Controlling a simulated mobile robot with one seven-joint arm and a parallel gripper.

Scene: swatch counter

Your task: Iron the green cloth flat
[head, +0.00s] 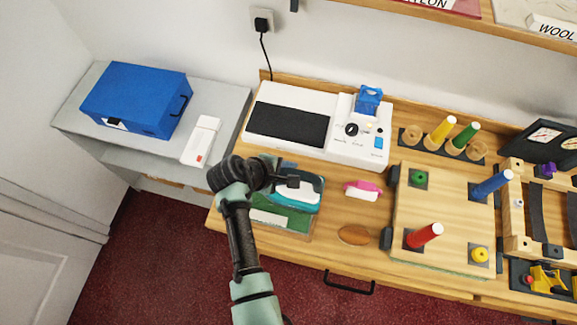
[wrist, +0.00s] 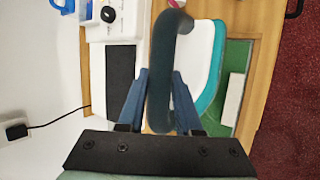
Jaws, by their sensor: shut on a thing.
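My gripper (head: 274,172) is shut on the dark handle of the iron (head: 298,196), which has a white and teal body. In the wrist view the dark handle (wrist: 160,80) runs between my two blue fingers, with the iron's white and teal body (wrist: 206,60) beside it. The green cloth (head: 290,217) lies under and around the iron near the counter's front left. A pale strip (head: 268,217) lies on the green at its near left; it also shows in the wrist view (wrist: 233,99). The iron hides part of the cloth, and I cannot tell whether the iron touches it.
A white machine with a black panel (head: 290,124) stands behind the iron. A pink-handled brush (head: 362,190) and a brown oval (head: 354,235) lie to the right, then a wooden board with pegs (head: 440,215). A blue box (head: 136,97) sits on the grey side table at left.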

